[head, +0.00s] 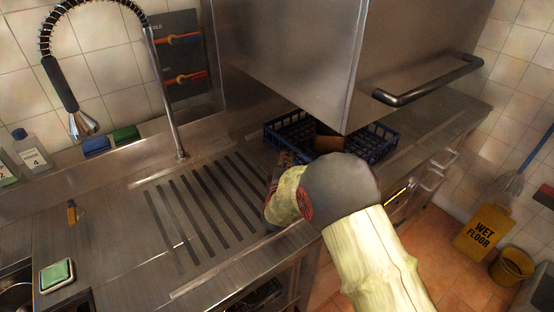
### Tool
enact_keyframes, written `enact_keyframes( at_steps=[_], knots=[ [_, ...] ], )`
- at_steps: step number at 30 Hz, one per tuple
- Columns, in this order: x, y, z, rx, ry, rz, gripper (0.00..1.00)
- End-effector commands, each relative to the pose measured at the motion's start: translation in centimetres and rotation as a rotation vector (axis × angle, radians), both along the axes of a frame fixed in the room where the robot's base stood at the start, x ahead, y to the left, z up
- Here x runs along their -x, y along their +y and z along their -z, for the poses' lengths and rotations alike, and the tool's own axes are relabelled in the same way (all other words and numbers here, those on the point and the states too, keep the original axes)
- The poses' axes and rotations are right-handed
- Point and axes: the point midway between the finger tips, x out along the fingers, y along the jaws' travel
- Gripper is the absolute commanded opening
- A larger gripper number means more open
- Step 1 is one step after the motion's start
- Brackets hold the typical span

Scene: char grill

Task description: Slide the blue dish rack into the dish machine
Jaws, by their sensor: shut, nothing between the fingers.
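The blue dish rack (273,131) sits under the raised steel hood of the dish machine (290,55). Its left end sticks out to the left of the hood, and its right front part (372,142) shows below the hood's lower edge. Something brown stands in the rack. My gripper (284,160) is at the rack's left front side, close to it; my arm hides part of the rack. Whether the gripper touches the rack cannot be told. The gripper is shut with nothing seen in it.
A slotted steel drainboard (215,210) lies left of the rack. A spray tap (82,122) hangs at upper left. The hood's bar handle (430,82) juts out at right. A green sponge (55,274) lies at lower left. A wet-floor sign (485,229) stands at right.

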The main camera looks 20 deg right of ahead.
Motion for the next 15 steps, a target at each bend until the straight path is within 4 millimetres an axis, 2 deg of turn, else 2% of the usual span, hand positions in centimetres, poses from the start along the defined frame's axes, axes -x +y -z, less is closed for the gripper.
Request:
enact_keyframes(
  at_steps=[8, 15],
  knots=[
    [0.6, 0.3, 0.0, 0.000, 0.001, -0.001, 0.00],
    [3.9, 1.8, 0.0, -0.001, 0.000, -0.002, 0.00]
  ],
)
